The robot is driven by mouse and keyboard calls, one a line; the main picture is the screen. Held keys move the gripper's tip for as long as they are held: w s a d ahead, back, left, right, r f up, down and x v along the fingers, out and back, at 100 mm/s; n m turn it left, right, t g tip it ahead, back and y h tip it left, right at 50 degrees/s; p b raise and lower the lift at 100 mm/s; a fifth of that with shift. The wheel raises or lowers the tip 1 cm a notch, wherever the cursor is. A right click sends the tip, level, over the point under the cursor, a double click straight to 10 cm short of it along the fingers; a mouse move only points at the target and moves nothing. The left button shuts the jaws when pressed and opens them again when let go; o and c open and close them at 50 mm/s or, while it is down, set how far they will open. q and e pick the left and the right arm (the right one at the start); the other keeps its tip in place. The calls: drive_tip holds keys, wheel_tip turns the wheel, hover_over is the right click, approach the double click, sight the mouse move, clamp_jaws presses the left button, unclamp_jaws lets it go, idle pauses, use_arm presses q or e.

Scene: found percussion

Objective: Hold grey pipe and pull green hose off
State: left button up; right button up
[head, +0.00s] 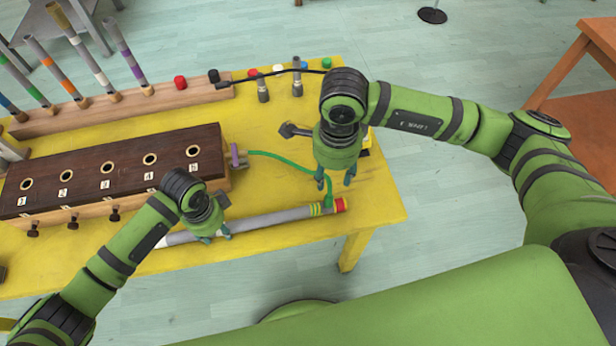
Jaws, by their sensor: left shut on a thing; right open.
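The grey pipe (270,219) lies along the front part of the yellow table, with green-yellow bands and a red cap at its right end. The thin green hose (282,157) runs from beside a purple-handled fitting on the wooden box to the pipe's banded end, where it meets the pipe just left of the red cap. My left gripper (214,236) is shut on the grey pipe, left of its middle. My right gripper (336,182) is open, fingers down, above and close to the hose's pipe end. Its fingers appear apart from the hose.
The dark wooden box (110,175) with several numbered holes stands left on the yellow table (385,205). Behind it is a wooden rack (115,108) with coloured-band tubes. Small capped fittings (263,92) and a black cable lie at the back. A brown table (590,110) stands right.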

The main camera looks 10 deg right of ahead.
sight(330, 196)
use_arm(q)
drive_tip(key=shift+s+f, duration=0.1)
use_arm(e)
wheel_tip(330, 196, down, 12)
drive_tip(key=shift+r, duration=0.2)
idle(0.3)
drive_tip(key=shift+c, duration=0.4)
clamp_jaws()
drive_tip(key=shift+r, duration=0.25)
drive_tip(key=shift+r, duration=1)
drive_tip(key=shift+r, duration=0.1)
